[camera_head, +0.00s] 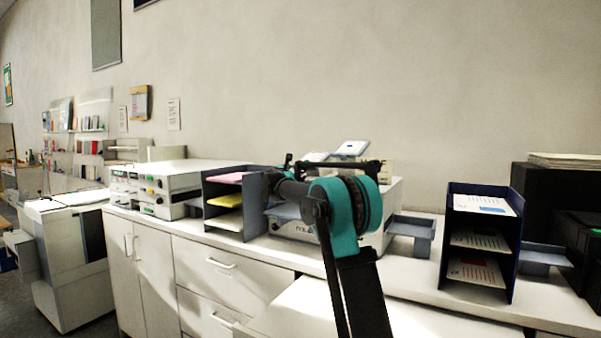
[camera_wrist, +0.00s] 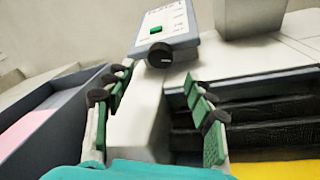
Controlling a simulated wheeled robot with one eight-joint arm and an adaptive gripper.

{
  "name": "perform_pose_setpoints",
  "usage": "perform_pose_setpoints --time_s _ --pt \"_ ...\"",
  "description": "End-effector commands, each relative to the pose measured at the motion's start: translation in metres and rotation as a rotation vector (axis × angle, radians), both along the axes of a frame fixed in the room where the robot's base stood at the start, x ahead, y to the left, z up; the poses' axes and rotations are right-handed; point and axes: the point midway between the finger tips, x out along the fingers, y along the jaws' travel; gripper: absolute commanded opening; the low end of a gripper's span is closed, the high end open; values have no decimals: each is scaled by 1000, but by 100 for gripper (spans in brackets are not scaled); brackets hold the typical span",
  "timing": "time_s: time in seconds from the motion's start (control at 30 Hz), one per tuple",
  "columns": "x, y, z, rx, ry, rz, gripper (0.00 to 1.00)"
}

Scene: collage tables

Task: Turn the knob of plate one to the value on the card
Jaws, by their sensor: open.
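A grey tilted plate (camera_wrist: 180,22) with a black round knob (camera_wrist: 160,55) and a small green patch stands ahead in the wrist view. Faint marks on it are too small to read, and I cannot tell whether it is plate one. A tilted pale panel (camera_head: 350,148) shows atop the white machine in the head view. My gripper (camera_wrist: 158,76) is open and empty, its green-padded fingers either side of the view below the knob. The knob appears beyond the fingertips, apart from them. I cannot make out the value card in either view.
A dark tray rack (camera_head: 235,200) with pink and yellow sheets stands left of my arm. A white machine (camera_head: 392,192) is behind my arm. A blue rack (camera_head: 480,245) with papers stands right.

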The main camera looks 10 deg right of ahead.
Motion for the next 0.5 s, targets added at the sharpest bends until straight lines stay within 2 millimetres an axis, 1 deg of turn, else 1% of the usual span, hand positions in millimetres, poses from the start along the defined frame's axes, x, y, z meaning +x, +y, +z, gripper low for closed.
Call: perform_pose_setpoints --time_s 0.03,0.2,0.33,0.5 --pt "10 -6 -1 0 0 -2 55" --pt "36 -18 -1 0 0 -1 55" --pt "49 -23 0 0 0 -1 55" --pt "57 -27 0 0 0 -1 55"
